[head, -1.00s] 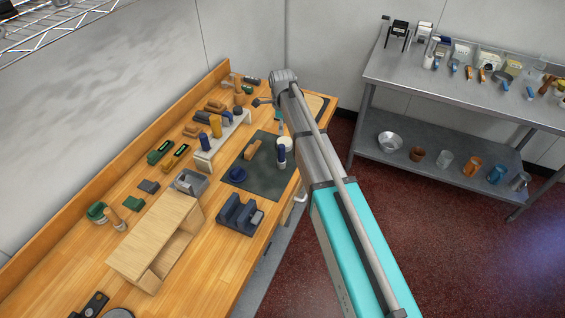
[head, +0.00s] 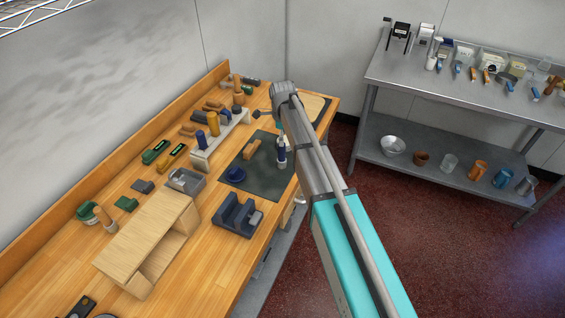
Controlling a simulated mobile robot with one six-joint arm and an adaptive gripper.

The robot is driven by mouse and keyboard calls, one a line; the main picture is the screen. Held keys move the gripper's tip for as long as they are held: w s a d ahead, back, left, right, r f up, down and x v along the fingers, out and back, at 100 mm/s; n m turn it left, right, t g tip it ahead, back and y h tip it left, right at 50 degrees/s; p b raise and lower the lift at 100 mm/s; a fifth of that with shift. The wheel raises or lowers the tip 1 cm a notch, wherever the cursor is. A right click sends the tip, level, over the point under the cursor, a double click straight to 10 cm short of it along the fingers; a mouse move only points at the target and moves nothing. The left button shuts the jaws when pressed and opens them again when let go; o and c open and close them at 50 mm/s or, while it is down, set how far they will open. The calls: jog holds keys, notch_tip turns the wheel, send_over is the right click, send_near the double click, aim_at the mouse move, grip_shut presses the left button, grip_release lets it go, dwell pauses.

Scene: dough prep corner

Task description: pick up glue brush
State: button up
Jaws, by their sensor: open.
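My arm reaches over the right side of the wooden bench. A small dark part at its far end seems to be my gripper (head: 263,113), above the back of the bench. It is open and holds nothing that I can see; most of it is hidden by the arm. I cannot tell for sure which thing is the glue brush. An upright wooden-handled tool (head: 103,216) stands at the left of the bench, far from the gripper. Another upright wooden handle (head: 238,88) stands at the back, to the left of the gripper.
A dark mat (head: 262,184) holds a wooden block (head: 251,149), a blue round thing (head: 235,174) and a white-and-blue bottle-like thing (head: 282,157). A raised rack (head: 203,160) carries upright handles. A wooden box (head: 140,240) and dark blue holder (head: 235,219) stand nearer. A steel table (head: 460,80) is at right.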

aim_at(282, 155)
jog(key=shift+f, duration=0.15)
dwell(0.3)
jog(key=shift+w+a+f+b, duration=0.1)
jog(key=shift+f+b, duration=1.15)
jog(key=shift+b, duration=0.05)
jog(key=shift+w+a+f+b, duration=0.1)
jog(key=shift+f+b, duration=1.15)
jog(key=shift+b, duration=0.05)
grip_shut()
